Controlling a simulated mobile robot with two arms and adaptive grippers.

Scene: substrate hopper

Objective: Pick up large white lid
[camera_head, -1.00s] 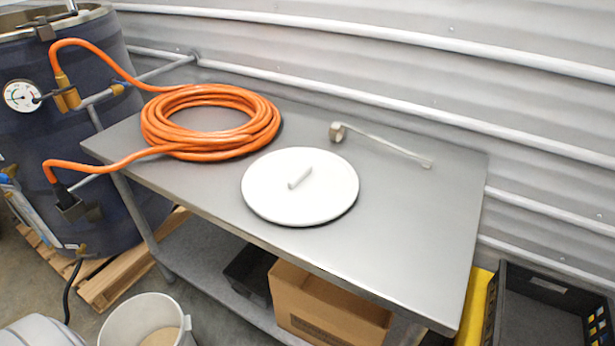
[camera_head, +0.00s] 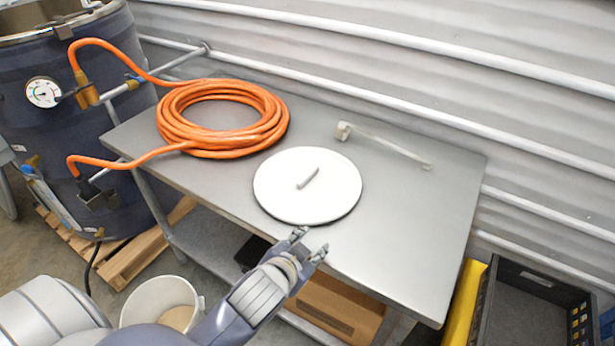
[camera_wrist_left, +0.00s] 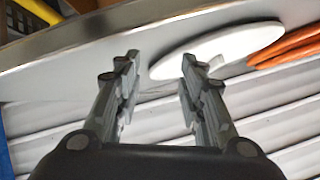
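The large white lid (camera_head: 290,196) lies flat on the grey metal table (camera_head: 400,225), with a bar handle (camera_head: 307,177) on its top. My left gripper (camera_head: 311,244) is open and empty, near the table's front edge and just in front of the lid, not touching it in the head view. In the left wrist view, the gripper (camera_wrist_left: 158,68) shows its two fingers apart, and the white lid (camera_wrist_left: 215,50) lies beyond them, partly hidden by a finger. My right gripper is not in view.
A coiled orange hose (camera_head: 222,118) lies left of the lid. A ladle-like tool (camera_head: 385,146) lies behind it. A dark blue drum (camera_head: 50,130) stands at left. A white bucket (camera_head: 160,298) stands on the floor. A cardboard box (camera_head: 340,305) is under the table; a black crate (camera_head: 530,300) stands at right.

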